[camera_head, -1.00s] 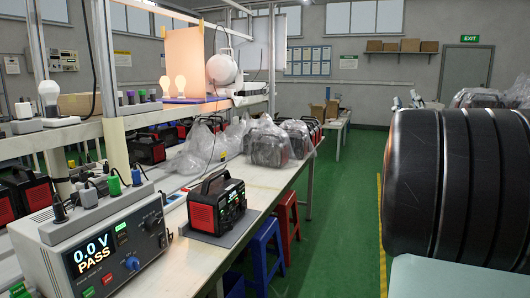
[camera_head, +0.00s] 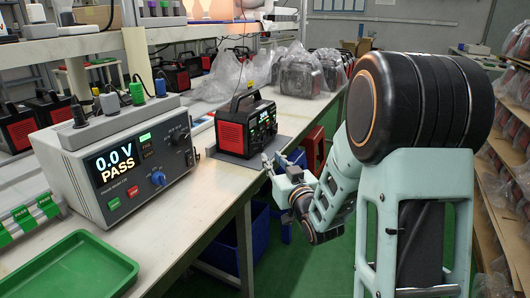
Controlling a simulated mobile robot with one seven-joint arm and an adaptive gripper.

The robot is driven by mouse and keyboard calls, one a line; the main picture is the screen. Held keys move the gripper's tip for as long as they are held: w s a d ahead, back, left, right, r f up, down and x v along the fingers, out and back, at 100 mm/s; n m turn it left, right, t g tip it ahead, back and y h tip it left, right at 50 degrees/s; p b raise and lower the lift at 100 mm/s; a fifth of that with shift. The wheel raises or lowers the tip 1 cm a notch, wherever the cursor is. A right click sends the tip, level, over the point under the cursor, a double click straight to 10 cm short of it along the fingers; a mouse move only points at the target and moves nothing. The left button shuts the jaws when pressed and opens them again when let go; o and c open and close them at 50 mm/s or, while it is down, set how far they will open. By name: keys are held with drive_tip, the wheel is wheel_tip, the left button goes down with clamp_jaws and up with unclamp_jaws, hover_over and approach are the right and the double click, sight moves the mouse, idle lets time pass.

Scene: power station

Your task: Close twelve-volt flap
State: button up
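The red and black power station (camera_head: 246,127) stands upright on a grey mat (camera_head: 277,146) on the workbench. Its front face, with a lit display and ports, is turned to the right and seen at a slant. The twelve-volt flap is too small to make out. My gripper (camera_head: 268,163) is at the bench edge, just in front of and below the power station's front face. Its fingers point up and left and look spread apart, with nothing visible between them. I cannot tell whether a fingertip touches the station.
A grey tester (camera_head: 130,170) reading "0.0 V PASS" stands left of the station. A green tray (camera_head: 75,268) lies at the front left. Bagged units (camera_head: 300,75) stand farther back on the bench. A shelf rack (camera_head: 505,170) is at the right.

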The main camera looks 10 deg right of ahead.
sight(257, 149)
drive_tip(key=w, duration=0.2)
drive_tip(key=w+a, duration=0.1)
drive_tip(key=w, duration=0.1)
drive_tip(key=w+b, duration=0.1)
drive_tip(key=w, duration=0.2)
drive_tip(key=shift+a, duration=0.15)
clamp_jaws()
